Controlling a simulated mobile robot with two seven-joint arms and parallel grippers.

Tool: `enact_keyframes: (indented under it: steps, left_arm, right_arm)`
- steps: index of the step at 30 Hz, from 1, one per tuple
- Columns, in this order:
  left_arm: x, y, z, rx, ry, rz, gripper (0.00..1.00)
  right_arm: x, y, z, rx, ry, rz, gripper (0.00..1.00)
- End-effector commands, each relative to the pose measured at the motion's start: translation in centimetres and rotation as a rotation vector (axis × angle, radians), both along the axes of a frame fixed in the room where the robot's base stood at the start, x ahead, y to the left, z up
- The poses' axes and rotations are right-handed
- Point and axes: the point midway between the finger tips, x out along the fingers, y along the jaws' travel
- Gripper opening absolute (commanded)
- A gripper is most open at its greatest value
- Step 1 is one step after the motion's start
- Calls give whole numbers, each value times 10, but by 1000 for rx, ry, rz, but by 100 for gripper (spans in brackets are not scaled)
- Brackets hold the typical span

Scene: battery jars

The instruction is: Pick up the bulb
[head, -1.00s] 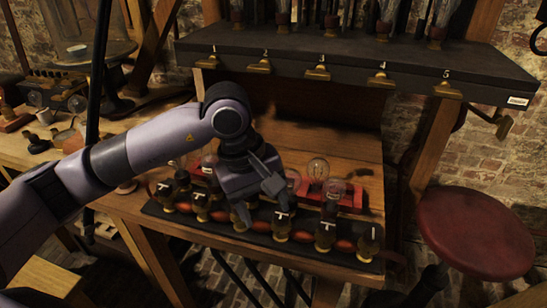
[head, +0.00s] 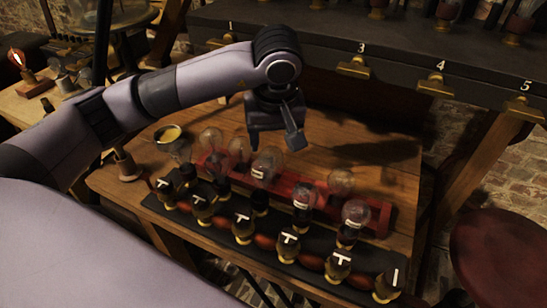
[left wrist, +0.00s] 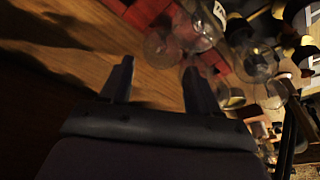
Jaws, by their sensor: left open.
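Several clear glass bulbs stand in and near a red rack (head: 379,226) on the wooden bench. They include a bulb at the left end (head: 211,139), one near the middle (head: 265,164), one at the right of the rack (head: 340,181) and one at the front right (head: 355,212). My left gripper (head: 278,142) is open and empty, above and behind the middle bulbs. In the left wrist view its two fingers (left wrist: 158,85) point over bare wood, with blurred bulbs (left wrist: 193,30) just beyond and to the right. My right gripper is not in view.
A black strip (head: 150,202) with several brass-capped, T-marked pieces runs along the bench's front edge. A dark numbered shelf (head: 300,42) hangs behind. A red stool (head: 500,255) stands at right. Bare bench (head: 370,150) lies behind the rack.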

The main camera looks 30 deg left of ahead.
Motion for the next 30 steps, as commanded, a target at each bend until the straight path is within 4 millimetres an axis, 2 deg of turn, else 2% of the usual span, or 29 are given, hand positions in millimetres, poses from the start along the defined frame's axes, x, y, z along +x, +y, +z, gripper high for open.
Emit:
enact_keyframes:
  steps: [10,19,21,23,30]
  left_arm:
    - [6,7,-43,-1,2,1,61]
    - [8,8,-48,-1,-1,0,61]
    - [8,8,-48,-1,-1,0,39]
    - [8,8,-48,-1,-1,0,20]
    - [8,7,-47,-2,-1,-1,20]
  right_arm:
    - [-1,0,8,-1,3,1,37]
    - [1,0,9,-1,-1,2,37]
    - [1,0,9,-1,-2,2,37]
    - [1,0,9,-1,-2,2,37]
    - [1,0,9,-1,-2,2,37]
